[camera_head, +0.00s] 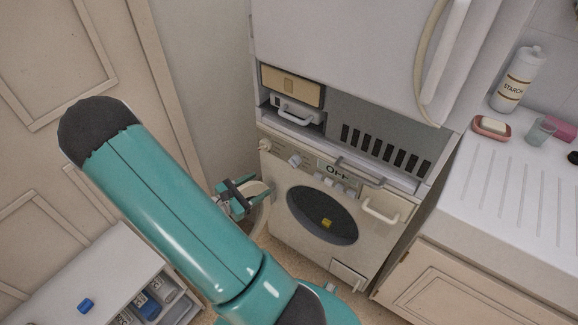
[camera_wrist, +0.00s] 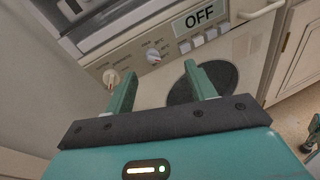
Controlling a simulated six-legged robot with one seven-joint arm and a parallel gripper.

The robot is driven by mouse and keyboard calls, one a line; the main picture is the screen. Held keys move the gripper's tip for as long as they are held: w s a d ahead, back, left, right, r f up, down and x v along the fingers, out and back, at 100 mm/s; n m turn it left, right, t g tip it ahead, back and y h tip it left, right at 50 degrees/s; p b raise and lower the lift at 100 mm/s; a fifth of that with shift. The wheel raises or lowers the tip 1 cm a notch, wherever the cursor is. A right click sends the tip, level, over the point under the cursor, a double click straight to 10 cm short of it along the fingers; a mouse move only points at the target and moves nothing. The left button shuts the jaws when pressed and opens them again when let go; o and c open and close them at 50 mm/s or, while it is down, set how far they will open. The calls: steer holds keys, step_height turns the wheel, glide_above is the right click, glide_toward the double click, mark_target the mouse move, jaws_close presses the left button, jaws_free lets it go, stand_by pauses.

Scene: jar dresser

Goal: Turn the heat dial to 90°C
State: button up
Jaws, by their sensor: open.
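The washing machine (camera_head: 280,217) has two round dials on its control panel. The left dial (camera_head: 264,146) is cream with an orange mark in the wrist view (camera_wrist: 111,78). The second dial (camera_head: 295,160) is pale grey-blue and sits nearer the display; it also shows in the wrist view (camera_wrist: 154,56). The display (camera_wrist: 199,17) reads OFF. My gripper (camera_head: 237,195) is open and empty in front of the machine, its fingers (camera_wrist: 160,82) below and apart from the dials.
Several push buttons (camera_wrist: 204,38) sit under the display. The round door window (camera_head: 322,214) and a handle (camera_head: 381,210) are on the machine's front. A panelled door (camera_head: 60,60) and an open drawer (camera_head: 150,290) flank my arm. A counter (camera_head: 520,190) stands at right.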

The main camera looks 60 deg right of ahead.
mark_target(294, 162)
steer(key=s+d+f+n+t+h, duration=0.1)
steer(key=d+f+n+t+h, duration=0.15)
steer(key=f+n, duration=0.4)
steer(key=x, duration=1.4)
steer(key=shift+w+d+f+m+t, duration=0.2)
steer(key=shift+w+d+m+t, duration=0.15)
steer(key=shift+m+t, duration=0.1)
steer(key=c, duration=1)
